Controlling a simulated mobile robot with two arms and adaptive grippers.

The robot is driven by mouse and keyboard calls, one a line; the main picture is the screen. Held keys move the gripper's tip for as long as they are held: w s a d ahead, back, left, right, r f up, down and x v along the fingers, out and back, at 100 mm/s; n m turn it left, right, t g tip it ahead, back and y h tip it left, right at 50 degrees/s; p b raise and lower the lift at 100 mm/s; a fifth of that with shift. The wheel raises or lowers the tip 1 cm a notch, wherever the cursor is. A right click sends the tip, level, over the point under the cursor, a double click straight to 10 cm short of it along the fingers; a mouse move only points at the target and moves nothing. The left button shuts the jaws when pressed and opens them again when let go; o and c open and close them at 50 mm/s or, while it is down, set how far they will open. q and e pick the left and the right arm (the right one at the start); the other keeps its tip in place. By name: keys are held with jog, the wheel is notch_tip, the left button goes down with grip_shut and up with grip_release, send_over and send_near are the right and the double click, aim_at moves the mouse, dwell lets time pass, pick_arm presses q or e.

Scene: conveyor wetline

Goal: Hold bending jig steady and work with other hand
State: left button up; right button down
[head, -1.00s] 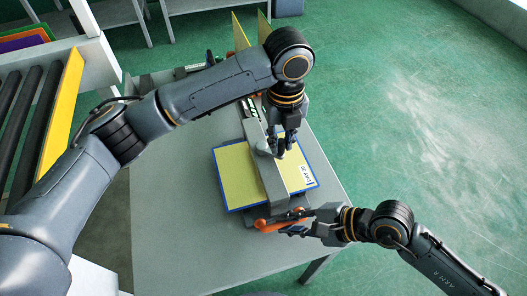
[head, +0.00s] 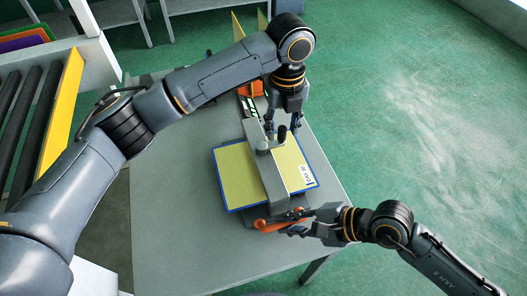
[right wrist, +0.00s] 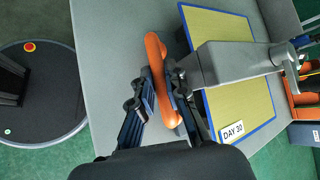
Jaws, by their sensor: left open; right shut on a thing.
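The bending jig has a grey bar (head: 268,175) with a small rounded knob on top. It lies across a yellow panel (head: 236,175) with blue edges and a "DAY 30" label. An orange handle (head: 272,225) sticks out at the jig's near end. My right gripper (head: 296,222) is shut on this handle, which shows between the fingers in the right wrist view (right wrist: 158,75). My left gripper (head: 283,128) is open, with its fingers pointing down, just above and beside the far end of the bar. Its fingers hold nothing I can see.
The jig stands on a grey table (head: 165,225) with free room at left and front. A roller conveyor (head: 30,110) with a yellow side rail is at far left. Yellow upright panels and an orange part (head: 252,88) stand at the table's back.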

pick_arm(q)
jog(key=shift+r, duration=3.3)
notch_tip(320, 180, up, 7)
pick_arm(e)
jog(key=c, duration=1.4)
grip_release()
jog(key=shift+d, duration=0.1)
pick_arm(q)
jog(key=shift+r, duration=0.2)
pick_arm(e)
jog(key=v, duration=0.8)
jog(key=o, duration=0.6)
jog(key=shift+c, duration=0.2)
